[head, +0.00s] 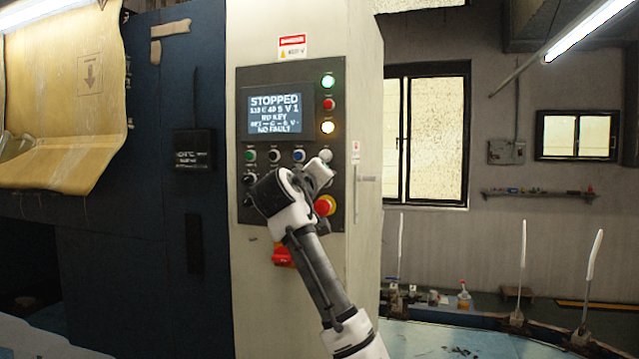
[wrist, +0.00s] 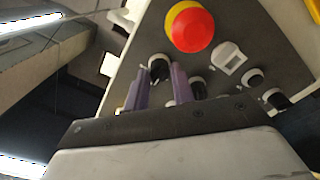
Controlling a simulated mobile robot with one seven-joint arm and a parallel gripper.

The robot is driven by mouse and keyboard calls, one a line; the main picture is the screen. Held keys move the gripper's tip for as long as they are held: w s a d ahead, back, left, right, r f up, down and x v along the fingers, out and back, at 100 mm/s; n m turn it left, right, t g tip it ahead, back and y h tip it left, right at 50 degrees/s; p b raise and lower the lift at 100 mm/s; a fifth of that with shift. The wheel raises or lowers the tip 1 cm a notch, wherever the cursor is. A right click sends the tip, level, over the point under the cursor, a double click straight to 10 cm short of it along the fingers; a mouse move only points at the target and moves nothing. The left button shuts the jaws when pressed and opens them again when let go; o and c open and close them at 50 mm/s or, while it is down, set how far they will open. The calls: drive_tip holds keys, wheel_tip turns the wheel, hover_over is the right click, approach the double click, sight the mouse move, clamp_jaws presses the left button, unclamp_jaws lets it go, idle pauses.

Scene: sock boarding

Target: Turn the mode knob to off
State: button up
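The grey control panel (head: 290,82) stands on the cream machine cabinet. Small black knobs (head: 249,179) show at its lower left; their labels are too small to read, so I cannot tell which is the mode knob. My arm hides part of the lower rows. My gripper (wrist: 160,70) is at the panel, with its two purple fingers apart. A black knob with a pale ring (wrist: 159,66) lies between the fingertips; contact is not clear. Another black knob (wrist: 197,88) is just right of the fingers. The screen (head: 274,114) reads STOPPED and NO FAULT.
A red emergency button on yellow (wrist: 191,28) sits close to the fingers; it also shows in the head view (head: 324,205). A red switch (head: 282,255) is below the panel. A white square fitting (wrist: 229,59) and small buttons lie to the right in the wrist view.

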drive_tip(key=o, duration=0.3)
wheel_tip(320, 180, up, 20)
drive_tip(key=shift+r+p, duration=0.1)
drive_tip(key=shift+p, duration=1.15)
